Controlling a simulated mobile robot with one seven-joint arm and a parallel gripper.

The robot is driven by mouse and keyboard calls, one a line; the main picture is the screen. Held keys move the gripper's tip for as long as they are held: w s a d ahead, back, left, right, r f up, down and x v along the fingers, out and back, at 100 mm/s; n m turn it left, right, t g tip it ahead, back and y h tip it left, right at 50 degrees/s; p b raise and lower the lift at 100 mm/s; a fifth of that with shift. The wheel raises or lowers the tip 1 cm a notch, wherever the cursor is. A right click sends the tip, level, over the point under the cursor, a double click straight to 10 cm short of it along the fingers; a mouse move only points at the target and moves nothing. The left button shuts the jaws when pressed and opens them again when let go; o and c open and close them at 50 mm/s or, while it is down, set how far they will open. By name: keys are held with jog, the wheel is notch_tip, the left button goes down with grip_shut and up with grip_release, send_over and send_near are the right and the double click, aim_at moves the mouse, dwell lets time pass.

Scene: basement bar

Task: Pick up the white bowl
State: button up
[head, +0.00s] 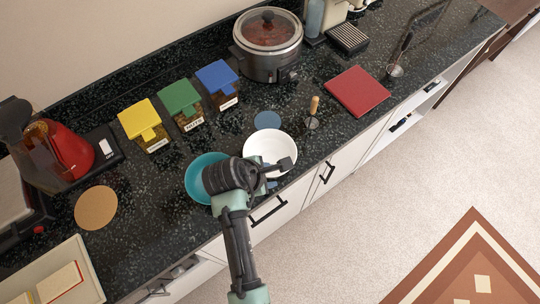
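The white bowl (268,143) stands upright on the dark speckled counter near its front edge. My arm reaches up from below in the head view, and my gripper (281,167) is at the bowl's near right rim, overlapping it in the picture. The wrist and gripper hide part of the bowl's near side. I cannot tell whether the fingers touch the rim or how far apart they are. The visible inside of the bowl looks empty.
A teal bowl (197,175) sits left of the white bowl, partly behind my wrist. A blue disc (267,120) and a wooden-handled tool (313,108) lie close behind. Yellow, green and blue-lidded containers (181,101), a slow cooker (268,60) and a red board (357,91) stand farther off.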

aim_at(270, 157)
jog(key=shift+p+x, duration=0.45)
jog(key=shift+x, duration=2.8)
jog(key=shift+w+a, duration=0.1)
jog(key=shift+a, duration=0.1)
grip_shut()
